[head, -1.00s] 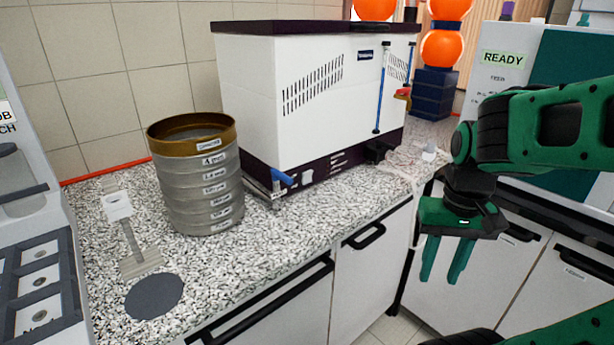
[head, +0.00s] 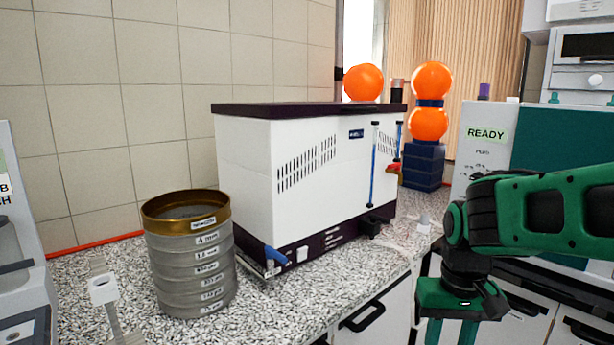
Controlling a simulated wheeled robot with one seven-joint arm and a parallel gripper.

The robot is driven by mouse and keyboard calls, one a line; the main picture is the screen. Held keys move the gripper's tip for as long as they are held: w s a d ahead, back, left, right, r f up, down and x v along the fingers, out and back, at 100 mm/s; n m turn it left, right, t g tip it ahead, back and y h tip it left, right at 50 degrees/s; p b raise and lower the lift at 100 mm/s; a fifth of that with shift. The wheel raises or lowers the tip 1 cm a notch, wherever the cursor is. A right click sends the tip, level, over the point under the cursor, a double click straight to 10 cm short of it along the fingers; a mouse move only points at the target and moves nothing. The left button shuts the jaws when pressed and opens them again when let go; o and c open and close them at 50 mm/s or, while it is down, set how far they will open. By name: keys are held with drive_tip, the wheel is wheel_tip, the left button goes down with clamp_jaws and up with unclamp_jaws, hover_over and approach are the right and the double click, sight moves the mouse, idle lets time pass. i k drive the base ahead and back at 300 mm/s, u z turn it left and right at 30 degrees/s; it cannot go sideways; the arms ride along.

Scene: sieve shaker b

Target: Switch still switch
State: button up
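A white box-shaped unit (head: 262,160) with a dark purple top and base stands on the speckled counter. It seems to be the still, though its label is too small to read. A small white square part (head: 302,254), possibly the switch, sits low on its front beside a blue lever (head: 276,257).
A brown-rimmed stack of sieves (head: 190,268) stands left of the unit. A white holder (head: 103,288) is at lower left. Orange spheres (head: 429,124) stand behind at right. A machine showing READY (head: 487,133) is behind my arm. Bare counter (head: 340,258) lies before the unit.

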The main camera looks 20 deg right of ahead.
sight(301, 252)
drive_tip(key=k, duration=1.3)
drive_tip(key=u, duration=0.5)
drive_tip(key=i, duration=1.8)
drive_tip(key=z, duration=0.05)
